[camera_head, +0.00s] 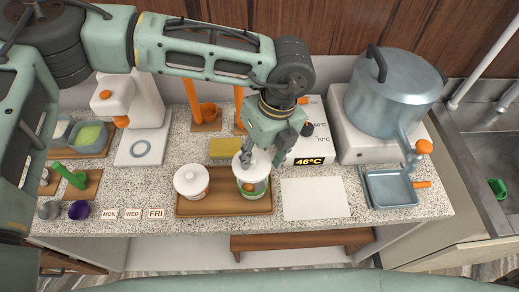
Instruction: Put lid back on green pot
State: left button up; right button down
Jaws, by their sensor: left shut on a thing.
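The green pot (256,194) is a clear pot with green low on its side and something orange showing in it. It stands on the right part of a brown wooden tray (223,206). A white lid (246,172) is at the pot's mouth. My left gripper (261,156) is above the pot, pointing down and shut on the lid. The fingers hide part of the lid, and I cannot tell whether it rests on the rim or is just above it. My right gripper is not in view.
A second pot (191,182) with a white lid stands left on the tray. A yellow block (224,148) lies behind. A white sheet (314,198) lies right of the tray. A big steel pot (394,94), a 46°C display unit (310,150) and a square pan (390,188) stand farther right.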

pick_arm(q)
jog(key=shift+f, duration=0.7)
notch_tip(320, 180, down, 4)
jog(key=shift+r+b, duration=0.2)
jog(key=shift+b, duration=0.85)
jog(key=shift+f+b, duration=0.35)
jog(key=shift+b, duration=0.15)
jog(key=shift+b, duration=1.15)
jog(key=shift+f+b, duration=0.2)
jog(key=shift+b, duration=1.05)
dwell(0.6)
dwell(0.4)
jog(key=o, duration=0.9)
